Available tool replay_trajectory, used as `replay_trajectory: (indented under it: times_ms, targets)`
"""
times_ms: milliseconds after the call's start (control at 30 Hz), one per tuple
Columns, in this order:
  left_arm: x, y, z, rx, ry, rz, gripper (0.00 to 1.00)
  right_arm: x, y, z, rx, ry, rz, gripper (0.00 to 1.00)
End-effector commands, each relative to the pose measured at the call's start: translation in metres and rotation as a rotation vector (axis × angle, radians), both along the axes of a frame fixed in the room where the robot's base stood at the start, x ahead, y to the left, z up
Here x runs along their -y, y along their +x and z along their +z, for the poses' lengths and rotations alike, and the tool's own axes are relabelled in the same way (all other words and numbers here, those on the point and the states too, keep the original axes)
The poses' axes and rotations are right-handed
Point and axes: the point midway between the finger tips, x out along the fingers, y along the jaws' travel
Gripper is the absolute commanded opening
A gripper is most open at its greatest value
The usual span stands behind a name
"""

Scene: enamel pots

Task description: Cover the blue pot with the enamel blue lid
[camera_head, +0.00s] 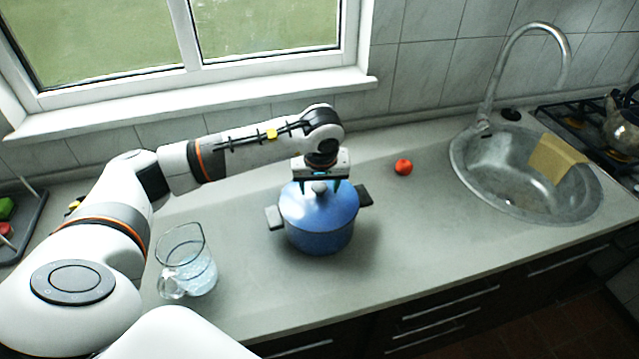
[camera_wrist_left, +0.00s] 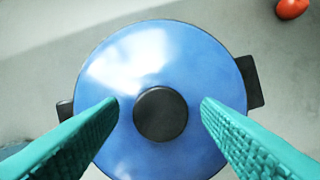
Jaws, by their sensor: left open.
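The blue pot (camera_head: 318,238) stands upright on the counter with dark side handles. The enamel blue lid (camera_head: 337,204) lies on top of the pot and covers its opening. In the left wrist view the lid (camera_wrist_left: 165,60) is a round blue disc with a dark knob (camera_wrist_left: 160,114) in its middle. My left gripper (camera_head: 320,187) is right above the lid, pointing down. Its green fingers (camera_wrist_left: 160,112) are open on both sides of the knob, with a gap on each side. My right gripper is not in view.
A glass jug (camera_head: 188,262) of clear liquid stands left of the pot. A red tomato (camera_head: 403,167) lies to the right. A sink (camera_head: 470,165) with a tan cloth (camera_head: 556,158), and a stove with a kettle (camera_head: 624,125), are farther right. The counter in front of the sink is clear.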

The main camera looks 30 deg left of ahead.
Motion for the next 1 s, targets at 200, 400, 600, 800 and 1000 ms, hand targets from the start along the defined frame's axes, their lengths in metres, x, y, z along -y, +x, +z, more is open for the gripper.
replay_trajectory:
  times_ms: [200, 400, 600, 800, 1000]
  targets:
    - [0.004, -0.004, 0.022, 0.007, 0.001, -0.002, 0.58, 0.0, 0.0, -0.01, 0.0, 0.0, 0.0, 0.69]
    - [0.011, -0.013, 0.064, 0.01, -0.001, -0.002, 0.58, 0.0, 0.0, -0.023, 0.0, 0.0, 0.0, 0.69]
    - [0.017, -0.02, 0.099, 0.006, 0.0, -0.001, 0.58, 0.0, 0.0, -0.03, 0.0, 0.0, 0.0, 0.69]
    - [0.02, -0.024, 0.115, 0.004, 0.0, -0.001, 0.58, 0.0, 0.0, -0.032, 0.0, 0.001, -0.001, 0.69]
    - [0.02, -0.025, 0.116, 0.002, -0.001, -0.001, 0.58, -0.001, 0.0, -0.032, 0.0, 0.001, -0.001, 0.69]
